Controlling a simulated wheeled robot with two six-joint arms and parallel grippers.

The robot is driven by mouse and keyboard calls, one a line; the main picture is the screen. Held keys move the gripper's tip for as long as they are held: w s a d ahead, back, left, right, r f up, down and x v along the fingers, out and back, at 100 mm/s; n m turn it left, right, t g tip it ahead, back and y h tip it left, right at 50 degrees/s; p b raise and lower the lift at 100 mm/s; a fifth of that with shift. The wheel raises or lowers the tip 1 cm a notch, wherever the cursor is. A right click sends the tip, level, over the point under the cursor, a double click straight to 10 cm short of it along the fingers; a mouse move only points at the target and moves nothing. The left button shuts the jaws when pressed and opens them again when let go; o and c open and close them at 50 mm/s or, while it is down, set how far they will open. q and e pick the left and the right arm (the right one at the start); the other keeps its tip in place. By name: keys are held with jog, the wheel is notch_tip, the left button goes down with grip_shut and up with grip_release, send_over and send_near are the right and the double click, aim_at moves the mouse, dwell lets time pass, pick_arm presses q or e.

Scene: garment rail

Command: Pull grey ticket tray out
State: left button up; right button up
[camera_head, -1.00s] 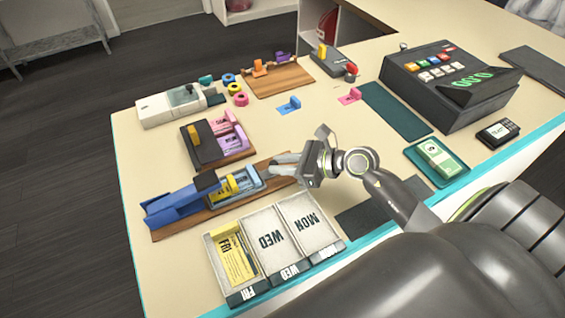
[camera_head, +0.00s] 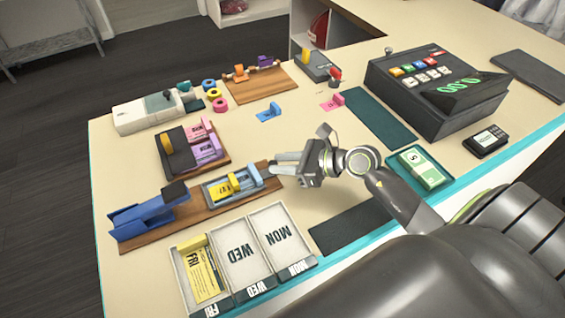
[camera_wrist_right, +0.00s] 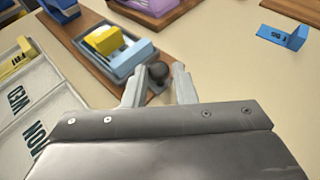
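The grey ticket tray (camera_head: 213,199) lies on a long wooden board, with a yellow ticket block (camera_head: 228,186) and a light blue piece at its right end. It also shows in the wrist view (camera_wrist_right: 117,64), with a dark round knob (camera_wrist_right: 158,72) at its near end. My right gripper (camera_head: 275,167) is at that end. In the wrist view its fingers (camera_wrist_right: 159,82) stand on either side of the knob; the exact contact is hard to see. The tray is clear of the blue press (camera_head: 145,215), with bare board between them. My left gripper is not in view.
Trays marked FRI, WED and MON (camera_head: 240,255) stand in front of the board. A dark holder with pink blocks (camera_head: 180,150) is behind it. The cash register (camera_head: 440,90) is at the right.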

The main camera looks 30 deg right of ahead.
jog(key=o, duration=0.3)
jog(key=shift+d, duration=0.25)
jog(key=shift+a, duration=0.15)
jog(key=shift+s+d, duration=0.2)
jog(key=shift+d, duration=0.05)
jog(key=b+v, duration=0.1)
jog(key=v, duration=1)
jog(key=shift+b, duration=0.3)
jog(key=shift+s+d+r+p, duration=0.35)
jog(key=shift+p, duration=0.1)
pick_arm(q)
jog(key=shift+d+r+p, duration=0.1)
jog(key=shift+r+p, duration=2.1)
jog(key=shift+p, duration=0.3)
pick_arm(e)
jog(key=shift+v, duration=2.4)
jog(key=shift+d+f, duration=0.1)
